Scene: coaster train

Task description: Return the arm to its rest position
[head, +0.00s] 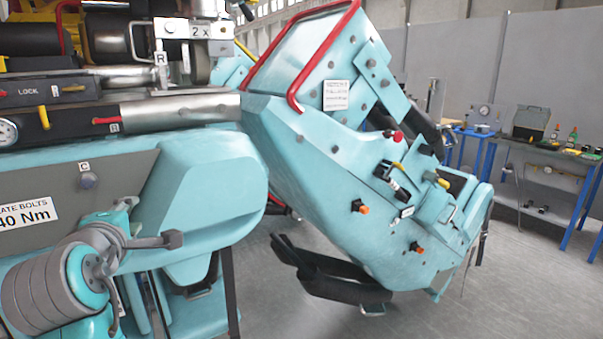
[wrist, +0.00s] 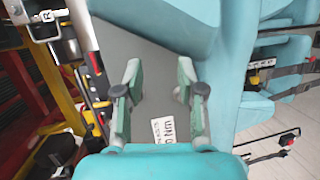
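My gripper (wrist: 160,82) shows in the wrist view with its two green fingers apart and nothing between them. A grey panel on the teal coaster car lies behind the gap, with a white label (wrist: 168,129) partly showing below. In the head view my teal arm with grey ribbed sections (head: 50,283) is at the lower left, in front of the car's panel (head: 120,182). The fingertips are hard to make out there, and I cannot tell how far they are from the panel.
The teal coaster car (head: 215,180) fills the left, with a steel cylinder (head: 180,107) and levers above. A tilted teal seat unit (head: 385,215) with red handles stands right of it. A workbench (head: 560,152) is at the far right. Grey floor is clear before the bench.

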